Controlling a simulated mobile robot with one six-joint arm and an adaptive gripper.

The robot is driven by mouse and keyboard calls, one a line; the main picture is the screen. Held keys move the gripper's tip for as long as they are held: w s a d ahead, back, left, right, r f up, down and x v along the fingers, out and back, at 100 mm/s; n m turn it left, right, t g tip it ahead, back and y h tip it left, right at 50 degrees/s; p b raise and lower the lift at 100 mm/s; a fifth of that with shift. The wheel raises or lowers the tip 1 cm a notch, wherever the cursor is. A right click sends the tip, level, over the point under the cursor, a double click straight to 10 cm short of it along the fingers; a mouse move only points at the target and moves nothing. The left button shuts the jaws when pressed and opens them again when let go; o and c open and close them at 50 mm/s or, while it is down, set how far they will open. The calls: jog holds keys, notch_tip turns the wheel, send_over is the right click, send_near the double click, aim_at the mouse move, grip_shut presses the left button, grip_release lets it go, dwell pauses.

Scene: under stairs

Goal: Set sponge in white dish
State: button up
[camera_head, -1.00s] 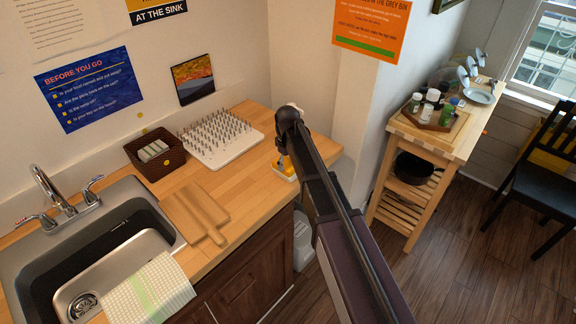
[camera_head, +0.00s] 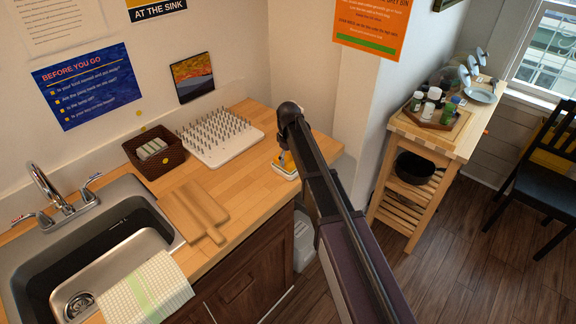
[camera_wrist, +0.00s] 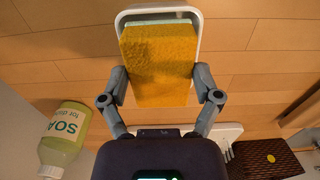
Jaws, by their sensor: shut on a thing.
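The sponge (camera_wrist: 158,62) is a yellow-orange block with a pale green layer at its far edge. My gripper (camera_wrist: 160,88) is shut on it, one finger on each long side. The white dish (camera_wrist: 200,14) is a shallow rounded tray, and the sponge covers most of it in the wrist view. In the head view the sponge (camera_head: 288,160) shows just above the dish (camera_head: 280,172), near the counter's right end, below my gripper (camera_head: 284,148). I cannot tell whether the sponge touches the dish.
A green soap bottle (camera_wrist: 62,138) stands near the gripper in the wrist view. A white pegged drying rack (camera_head: 215,140), a brown basket (camera_head: 150,165) and a wooden board (camera_head: 190,208) lie left of the dish. The sink (camera_head: 100,250) is farther left. Bare counter lies between board and dish.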

aim_at(289, 160)
jog(key=shift+f+b, duration=0.65)
jog(key=shift+f, duration=0.4)
jog(key=shift+f, duration=0.15)
jog(key=o, duration=0.7)
notch_tip(289, 160, up, 12)
jog(key=p, duration=1.2)
jog(key=shift+r, duration=0.2)
